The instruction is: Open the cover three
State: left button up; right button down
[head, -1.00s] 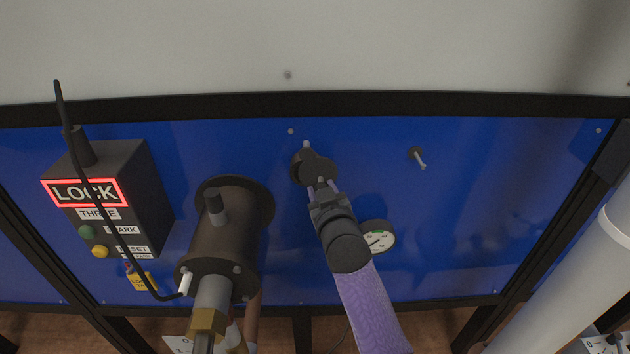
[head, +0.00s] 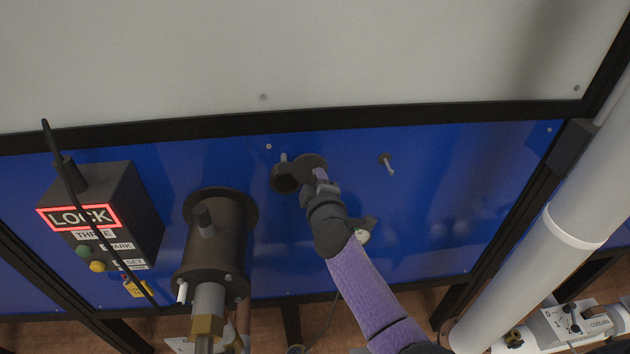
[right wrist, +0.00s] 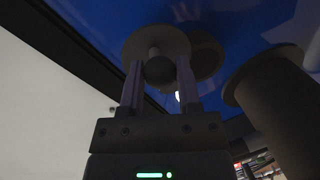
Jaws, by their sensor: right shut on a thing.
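The cover (head: 309,163) is a dark round disc with a knob on the blue panel, close to the box labelled THREE (head: 105,215). It stands to the right of a dark round port (head: 284,178), which now shows beside it. My right gripper (head: 319,176) is shut on the cover's knob. In the right wrist view the two fingers (right wrist: 159,78) stand on either side of the round knob, with the cover's disc (right wrist: 140,45) behind it. The port's round shape (right wrist: 208,56) shows partly behind the disc. My left gripper is not in view.
A dark flanged cylinder (head: 221,240) sticks out left of the port. A small pin (head: 387,163) juts from the panel at right. A gauge (head: 362,235) is mostly hidden by my right arm. A thick white pipe (head: 545,245) runs along the right.

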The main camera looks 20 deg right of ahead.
jog(key=shift+r+n+h+p, duration=0.5)
jog(key=shift+r+n+p, duration=0.55)
jog(key=shift+n, duration=0.65)
jog(key=shift+r, duration=0.15)
jog(key=shift+c, duration=1.5)
grip_release()
jog(key=shift+a, duration=0.1)
jog(key=v, duration=1)
jog(key=shift+p, duration=0.3)
jog(key=shift+r, duration=0.15)
